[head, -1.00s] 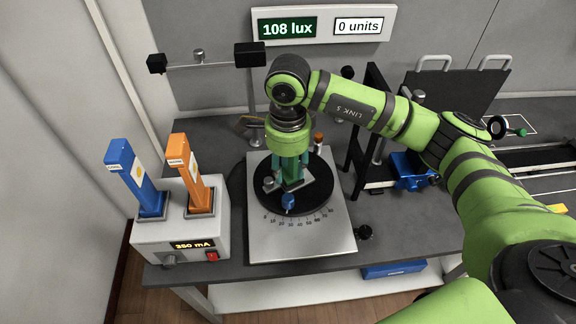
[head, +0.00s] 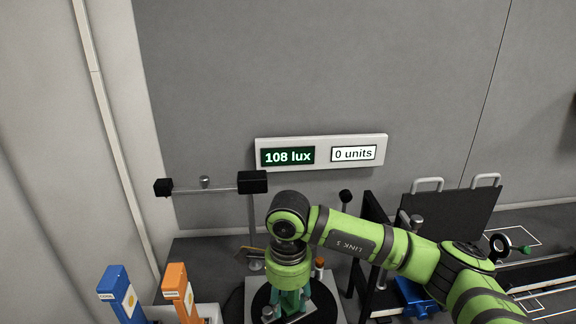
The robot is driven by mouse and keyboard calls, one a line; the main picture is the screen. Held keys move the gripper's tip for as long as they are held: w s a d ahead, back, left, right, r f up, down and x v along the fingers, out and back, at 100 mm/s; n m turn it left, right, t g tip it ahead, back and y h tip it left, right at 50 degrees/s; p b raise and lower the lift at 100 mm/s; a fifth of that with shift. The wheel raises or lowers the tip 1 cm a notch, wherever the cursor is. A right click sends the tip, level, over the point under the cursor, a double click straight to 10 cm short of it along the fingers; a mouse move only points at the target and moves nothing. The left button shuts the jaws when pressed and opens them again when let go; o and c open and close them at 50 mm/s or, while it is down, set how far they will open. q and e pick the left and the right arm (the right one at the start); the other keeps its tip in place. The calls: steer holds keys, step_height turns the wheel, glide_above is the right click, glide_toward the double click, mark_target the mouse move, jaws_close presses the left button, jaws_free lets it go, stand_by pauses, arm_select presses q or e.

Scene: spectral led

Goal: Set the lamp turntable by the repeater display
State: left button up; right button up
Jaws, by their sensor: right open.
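The repeater display (head: 321,151) is on the back wall, reading "108 lux" on the green screen and "0 units" on the white one. The lamp turntable (head: 328,312) is a black disc at the bottom edge of the head view, partly cut off. My right gripper (head: 291,302) points down over the disc, below my green arm; its fingertips are at the disc, and I cannot tell whether they touch anything. It is open. The turntable's scale and front knob are out of view now. My left gripper is not in view.
A blue block (head: 122,293) and an orange block (head: 181,292) stand at lower left. A rail with black end blocks (head: 253,182) stands behind the turntable. A black panel with two handles (head: 450,215) and a blue clamp (head: 415,296) are on the right.

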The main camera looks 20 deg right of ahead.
steer(key=f+m+p, duration=0.1)
steer(key=m, duration=0.1)
steer(key=s+f+m+p, duration=0.1)
steer(key=m+p, duration=0.1)
steer(key=m, duration=0.1)
steer(key=shift+a+f, duration=0.2)
steer(key=shift+f, duration=0.2)
steer(key=shift+w+f+m, duration=0.1)
steer(key=shift+f+m, duration=0.25)
steer(key=shift+m, duration=0.05)
steer(key=f, duration=0.2)
steer(key=f+p, duration=0.1)
steer(key=f, duration=0.1)
steer(key=f+p, duration=0.1)
steer(key=f, duration=0.1)
steer(key=shift+w+d, duration=0.1)
steer(key=shift+w, duration=0.25)
steer(key=shift+f+p, duration=0.35)
steer(key=shift+f, duration=0.25)
steer(key=shift+w+f, duration=0.15)
steer(key=shift+f, duration=0.05)
